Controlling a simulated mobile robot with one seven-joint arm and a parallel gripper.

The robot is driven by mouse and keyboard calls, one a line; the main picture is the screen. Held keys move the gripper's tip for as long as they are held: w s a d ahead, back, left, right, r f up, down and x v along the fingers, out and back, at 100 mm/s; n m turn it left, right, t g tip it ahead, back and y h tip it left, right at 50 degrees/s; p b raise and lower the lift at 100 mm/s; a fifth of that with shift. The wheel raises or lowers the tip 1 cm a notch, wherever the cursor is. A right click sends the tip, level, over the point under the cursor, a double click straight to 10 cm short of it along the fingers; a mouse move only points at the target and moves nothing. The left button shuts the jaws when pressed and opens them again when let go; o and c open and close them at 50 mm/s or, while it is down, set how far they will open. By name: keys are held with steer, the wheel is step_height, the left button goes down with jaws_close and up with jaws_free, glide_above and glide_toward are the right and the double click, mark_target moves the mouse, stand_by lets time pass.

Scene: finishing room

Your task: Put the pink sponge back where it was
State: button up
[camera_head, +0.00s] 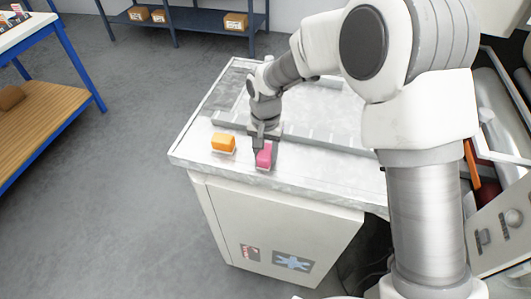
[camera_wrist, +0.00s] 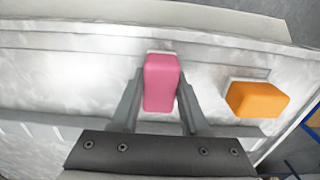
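The pink sponge (camera_head: 264,156) is a small block with a pale base, near the front edge of the light worktop (camera_head: 302,165). My gripper (camera_head: 259,146) points down over it. In the wrist view the sponge (camera_wrist: 161,83) sits between the two fingers of my gripper (camera_wrist: 160,92), one on each long side, and they appear to be closed against it. I cannot tell whether its underside touches the worktop. An orange sponge (camera_head: 223,143) of similar shape lies to the left in the head view; it also shows at the right in the wrist view (camera_wrist: 256,99).
A raised grey strip (camera_head: 315,137) runs across the worktop behind the sponges. The worktop's front edge is close to them. A blue-framed table (camera_head: 45,95) stands at far left and a shelf with boxes (camera_head: 190,17) at the back. Grey floor (camera_head: 130,170) is clear between.

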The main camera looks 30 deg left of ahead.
mark_target(266, 151)
steer(key=o, duration=0.4)
step_height(266, 151, up, 12)
steer(key=shift+r, duration=0.1)
stand_by(0.4)
